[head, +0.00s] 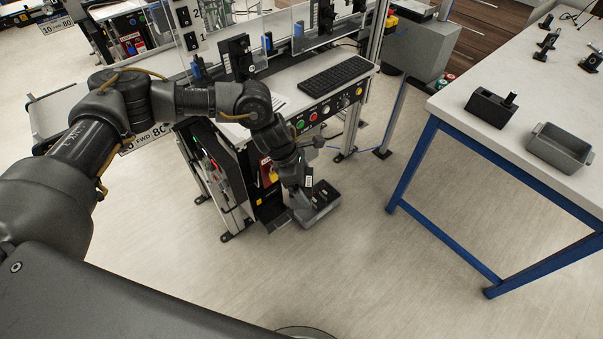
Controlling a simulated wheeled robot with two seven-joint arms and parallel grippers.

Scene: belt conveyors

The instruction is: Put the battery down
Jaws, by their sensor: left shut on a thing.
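My left gripper (309,187) reaches down in front of the conveyor station, at the middle of the head view. It is shut on the battery (323,194), a small dark block with tiny reddish marks. The battery is at the opening of a grey bin (322,216), low beside the station. I cannot tell whether the battery touches the bin. The gripper's fingertips are small and partly hidden by the wrist. My right gripper is not in view.
The station has a keyboard (336,77) and a button panel (327,109). At the right, a blue-legged table (452,105) holds a black block (490,109), an empty grey tray (558,151) and small black parts. Bare floor (365,235) lies between.

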